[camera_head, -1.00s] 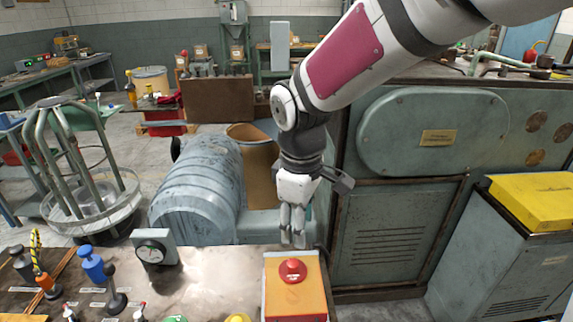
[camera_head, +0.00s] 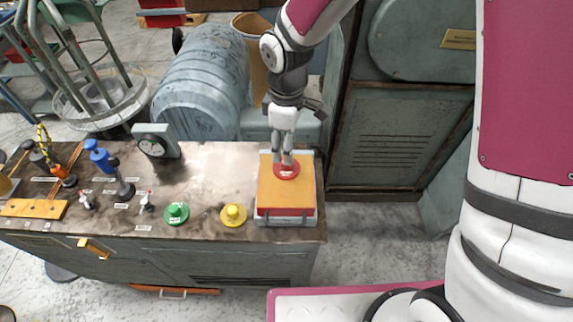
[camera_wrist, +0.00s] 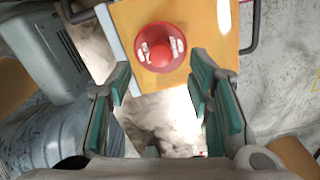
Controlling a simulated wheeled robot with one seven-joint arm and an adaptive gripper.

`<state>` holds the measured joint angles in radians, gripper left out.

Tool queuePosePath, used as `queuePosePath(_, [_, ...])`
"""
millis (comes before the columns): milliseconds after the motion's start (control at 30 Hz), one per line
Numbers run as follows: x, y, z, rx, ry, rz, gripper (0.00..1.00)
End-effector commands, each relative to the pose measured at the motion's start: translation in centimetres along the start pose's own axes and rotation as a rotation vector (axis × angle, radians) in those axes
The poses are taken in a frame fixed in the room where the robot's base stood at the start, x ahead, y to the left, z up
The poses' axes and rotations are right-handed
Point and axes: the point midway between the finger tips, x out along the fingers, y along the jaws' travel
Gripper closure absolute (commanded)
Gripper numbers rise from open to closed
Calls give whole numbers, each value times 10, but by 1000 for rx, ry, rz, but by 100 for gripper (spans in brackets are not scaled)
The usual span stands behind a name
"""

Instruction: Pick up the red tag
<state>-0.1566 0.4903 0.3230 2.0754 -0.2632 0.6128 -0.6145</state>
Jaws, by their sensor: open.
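The red tag (camera_head: 286,169) is a round red piece with a raised knob and white lettering. It sits on the back part of an orange-topped box (camera_head: 285,198) at the right end of the workbench. In the wrist view the red tag (camera_wrist: 160,46) lies beyond my open fingers, roughly centred between them. My gripper (camera_head: 283,160) points down above the tag's back edge in the head view. The wrist view shows my gripper (camera_wrist: 162,100) with its green-padded fingers apart and nothing between them. I cannot tell the exact gap to the tag.
A yellow knobbed disc (camera_head: 233,215) and a green one (camera_head: 176,213) stand left of the box. A dial gauge (camera_head: 155,142), blue-handled tool (camera_head: 98,155) and small valves are farther left. A ribbed grey tank (camera_head: 203,85) stands behind the bench. Bare benchtop (camera_head: 215,175) lies left of the box.

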Motion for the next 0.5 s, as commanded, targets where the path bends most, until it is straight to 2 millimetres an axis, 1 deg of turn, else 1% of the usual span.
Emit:
queuePosePath(333, [43,-2,1,-2,-3,-4,53])
queuePosePath(500, [52,-1,0,-1,-1,-1,53])
